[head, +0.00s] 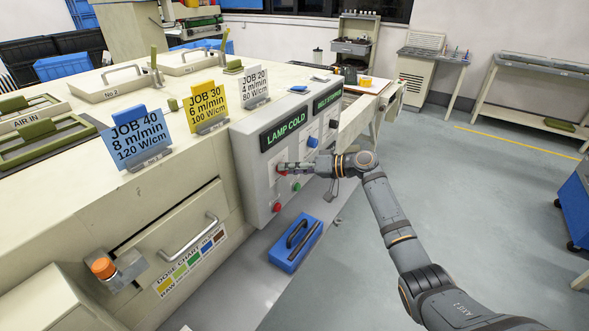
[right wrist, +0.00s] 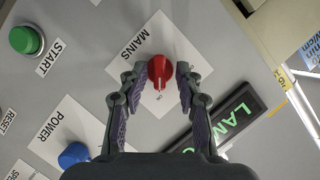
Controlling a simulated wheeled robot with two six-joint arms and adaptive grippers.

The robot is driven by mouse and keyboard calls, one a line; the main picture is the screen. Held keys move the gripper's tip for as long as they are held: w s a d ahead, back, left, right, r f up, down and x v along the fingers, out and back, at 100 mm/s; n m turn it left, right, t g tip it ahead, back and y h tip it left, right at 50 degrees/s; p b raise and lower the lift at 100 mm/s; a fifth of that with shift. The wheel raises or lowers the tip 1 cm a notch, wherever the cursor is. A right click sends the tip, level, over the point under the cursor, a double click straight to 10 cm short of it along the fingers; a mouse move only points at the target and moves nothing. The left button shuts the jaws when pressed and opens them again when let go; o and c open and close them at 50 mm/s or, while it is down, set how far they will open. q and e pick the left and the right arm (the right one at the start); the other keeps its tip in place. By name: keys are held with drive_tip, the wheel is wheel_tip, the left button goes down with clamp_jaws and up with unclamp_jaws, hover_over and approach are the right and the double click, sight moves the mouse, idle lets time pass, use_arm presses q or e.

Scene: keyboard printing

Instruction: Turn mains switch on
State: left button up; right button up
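The mains switch is a red rotary knob (right wrist: 160,72) on a white plate marked MAINS (right wrist: 130,48) in the right wrist view. Its ridge points towards the bottom of that view. My right gripper (right wrist: 163,76) is open, with one finger on each side of the knob. A small gap shows on the right side; I cannot tell whether the left finger touches. In the head view my right gripper (head: 283,168) is at the control panel (head: 248,165), below the LAMP COLD display (head: 284,132), and mostly hides the knob. My left gripper is not in view.
A green START button (right wrist: 26,40) and a blue POWER knob (right wrist: 74,155) are near the mains plate. A red button (head: 277,207) sits low on the panel. Open floor lies to the right.

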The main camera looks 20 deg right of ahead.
drive_tip(key=v, duration=1.2)
